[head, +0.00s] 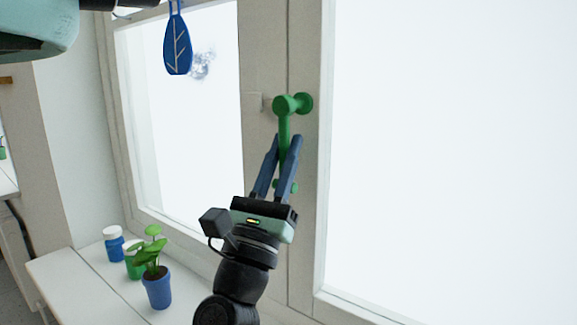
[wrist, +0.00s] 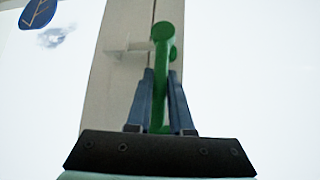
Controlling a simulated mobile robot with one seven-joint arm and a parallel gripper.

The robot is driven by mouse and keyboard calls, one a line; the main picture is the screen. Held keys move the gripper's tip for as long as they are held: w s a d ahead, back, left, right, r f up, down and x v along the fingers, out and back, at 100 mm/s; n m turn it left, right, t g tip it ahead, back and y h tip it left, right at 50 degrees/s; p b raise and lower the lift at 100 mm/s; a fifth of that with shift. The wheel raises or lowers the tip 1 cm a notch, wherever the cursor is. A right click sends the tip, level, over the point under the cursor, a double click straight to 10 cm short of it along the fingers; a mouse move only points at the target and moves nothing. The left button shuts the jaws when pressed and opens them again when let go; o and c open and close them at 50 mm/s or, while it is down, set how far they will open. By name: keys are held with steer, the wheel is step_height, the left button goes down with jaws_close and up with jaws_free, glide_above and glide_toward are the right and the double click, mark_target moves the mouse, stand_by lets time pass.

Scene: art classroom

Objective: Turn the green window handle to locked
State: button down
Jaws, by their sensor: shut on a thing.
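The green window handle (head: 285,122) is on the white window frame, in the middle of the head view. Its round hub is at the top and its lever hangs down, close to vertical. My gripper (head: 287,142) comes from below, with its two blue-grey fingers shut on the lever, one on each side. In the wrist view the handle (wrist: 163,50) stands upright between the fingers (wrist: 161,75). The lever's lower end is partly hidden by the fingers in the head view.
A blue leaf ornament (head: 177,45) hangs at the upper left, before the glass. On the white sill (head: 85,290) at lower left stand a potted plant (head: 157,290), a blue jar (head: 114,247) and a green jar (head: 133,262). A pale catch (head: 256,103) sits left of the hub.

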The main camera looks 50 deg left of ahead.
steer(key=shift+a+r+m, duration=0.1)
steer(key=shift+m, duration=0.2)
steer(key=c, duration=0.8)
jaws_free()
steer(key=b+v, duration=0.4)
steer(key=v, duration=0.9)
steer(key=shift+a, duration=0.1)
